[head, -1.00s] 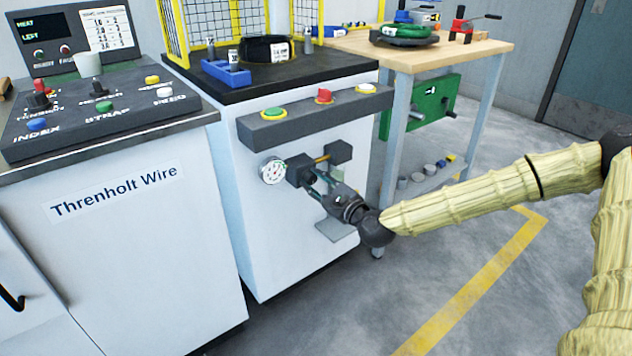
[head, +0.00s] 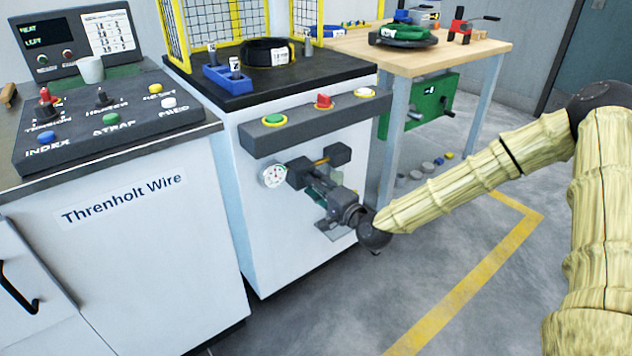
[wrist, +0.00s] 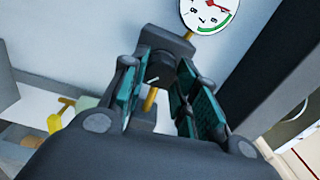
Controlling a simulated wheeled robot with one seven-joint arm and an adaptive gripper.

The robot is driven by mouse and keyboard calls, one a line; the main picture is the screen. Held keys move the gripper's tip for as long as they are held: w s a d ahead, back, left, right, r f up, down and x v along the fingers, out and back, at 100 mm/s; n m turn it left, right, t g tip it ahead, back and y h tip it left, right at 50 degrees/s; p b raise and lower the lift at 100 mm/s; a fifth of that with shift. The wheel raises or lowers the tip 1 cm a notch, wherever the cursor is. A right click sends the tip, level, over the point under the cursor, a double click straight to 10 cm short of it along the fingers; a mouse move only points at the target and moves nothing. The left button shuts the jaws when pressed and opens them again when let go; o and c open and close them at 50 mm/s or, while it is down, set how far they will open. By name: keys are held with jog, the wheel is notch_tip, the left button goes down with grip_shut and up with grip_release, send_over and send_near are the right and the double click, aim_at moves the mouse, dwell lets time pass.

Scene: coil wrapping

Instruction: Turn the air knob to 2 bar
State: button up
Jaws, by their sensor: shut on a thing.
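The air knob (wrist: 160,68) is a dark round knob with a white mark, on a dark regulator block fixed to the front of the white cabinet. My gripper (wrist: 158,92) has its teal-padded fingers on either side of the knob and is shut on it. The white round gauge (head: 274,175) sits just left of the block. It also shows at the top of the wrist view (wrist: 208,10), partly cut off, with a red needle and a green arc; its reading is unclear.
A second dark block (head: 338,154) joins the first by a yellow pipe. Above is a grey bar with green, red and yellow-ringed white buttons (head: 365,93). A wooden workbench (head: 455,60) stands behind; the right floor is clear.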

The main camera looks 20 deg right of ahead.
jog(key=shift+a+r+n+p, duration=0.1)
jog(key=shift+n+p, duration=1.8)
jog(key=shift+n, duration=4.65)
jog(key=shift+a+n+p, duration=0.1)
jog(key=shift+n+p, duration=1.8)
jog(key=shift+n, duration=4.65)
jog(key=o, duration=1)
jog(key=v, duration=1.2)
